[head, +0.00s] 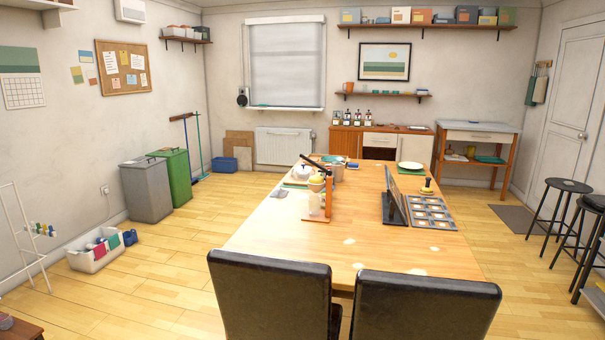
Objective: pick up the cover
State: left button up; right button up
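I cannot tell for sure which thing is the cover. A white rounded item (302,172), possibly a lid or covered pot, sits at the left back of the wooden table (290,238). A dark flat panel (394,196) stands tilted on the table to the right, beside a grey tray (430,213) with several compartments. Neither of my grippers is in view.
Two dark chairs (270,295) (425,308) stand at the table's near edge. Black stools (560,205) are at the right.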

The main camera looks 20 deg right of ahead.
aim_at(304, 173)
jog(key=i+j+u, duration=0.3)
jog(key=i+u, duration=0.2)
jog(key=i, duration=0.35)
jog(key=i+u, duration=0.5)
jog(key=i, duration=0.35)
jog(key=i+l+z, duration=0.1)
jog(key=i+z, duration=0.15)
jog(key=i, duration=0.3)
jog(key=i+z, duration=0.2)
jog(key=i, duration=0.35)
jog(key=i+j+z, duration=0.1)
jog(key=i+z, duration=0.15)
jog(key=i, duration=0.3)
jog(key=i+j+z, duration=0.25)
jog(key=i, duration=0.3)
